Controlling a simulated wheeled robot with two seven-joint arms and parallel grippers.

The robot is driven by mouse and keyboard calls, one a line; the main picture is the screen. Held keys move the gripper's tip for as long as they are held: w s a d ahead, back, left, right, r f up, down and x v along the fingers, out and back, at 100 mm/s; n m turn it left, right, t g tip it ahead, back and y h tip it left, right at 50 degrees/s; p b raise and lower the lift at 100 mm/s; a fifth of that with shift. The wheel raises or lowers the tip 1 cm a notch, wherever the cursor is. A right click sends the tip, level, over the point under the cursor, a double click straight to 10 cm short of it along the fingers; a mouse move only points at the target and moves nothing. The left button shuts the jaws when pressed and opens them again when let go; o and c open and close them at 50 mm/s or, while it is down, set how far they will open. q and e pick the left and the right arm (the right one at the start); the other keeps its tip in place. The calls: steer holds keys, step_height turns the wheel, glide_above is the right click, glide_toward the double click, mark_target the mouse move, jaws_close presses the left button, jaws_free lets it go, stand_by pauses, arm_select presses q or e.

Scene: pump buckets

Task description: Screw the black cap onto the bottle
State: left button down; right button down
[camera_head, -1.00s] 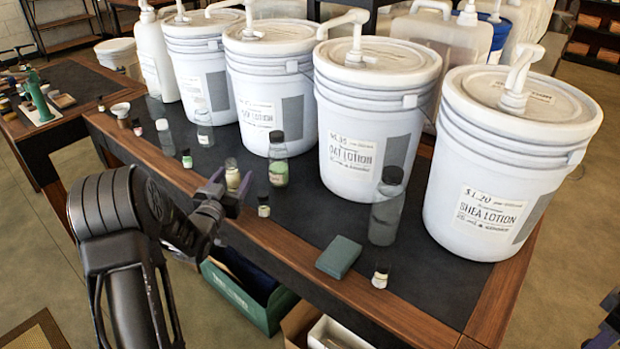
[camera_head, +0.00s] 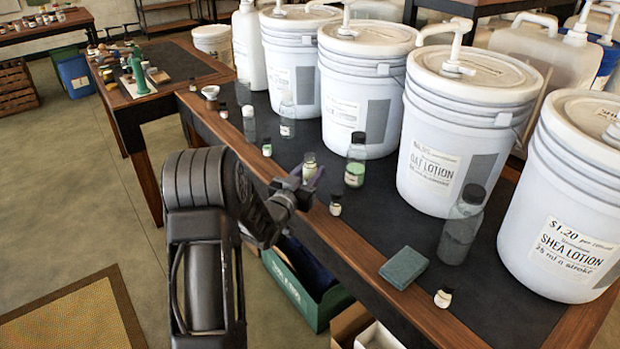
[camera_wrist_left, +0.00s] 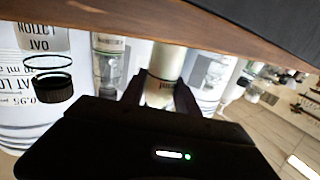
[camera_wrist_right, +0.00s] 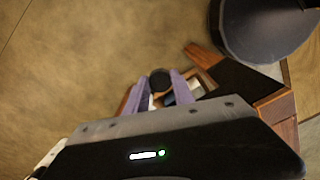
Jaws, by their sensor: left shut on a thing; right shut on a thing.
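My left gripper (camera_head: 312,182) is above the table's front edge. In the left wrist view its fingers (camera_wrist_left: 158,98) are shut on a small cream-filled bottle (camera_wrist_left: 165,64); whether its top is bare cannot be told. A small cream bottle (camera_head: 309,170) shows at the fingertips in the head view, partly hidden. My right gripper is out of the head view. In the right wrist view its purple fingers (camera_wrist_right: 160,92) are shut on a round black cap (camera_wrist_right: 160,78). The cap is apart from the bottle.
Large white pump buckets (camera_head: 455,130) line the table's back. Capped bottles (camera_head: 356,160) (camera_head: 462,225) and a small jar (camera_head: 335,205) stand in front of them. A green-grey block (camera_head: 404,268) lies near the front edge. A green box (camera_head: 300,290) is below the table.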

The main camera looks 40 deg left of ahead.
stand_by(0.3)
arm_select(q)
step_height(320, 180, up, 10)
steer(key=shift+r, duration=0.1)
arm_select(e)
steer(key=shift+r, duration=0.25)
stand_by(0.6)
arm_select(q)
steer(key=c, duration=1.5)
jaws_free()
jaws_close()
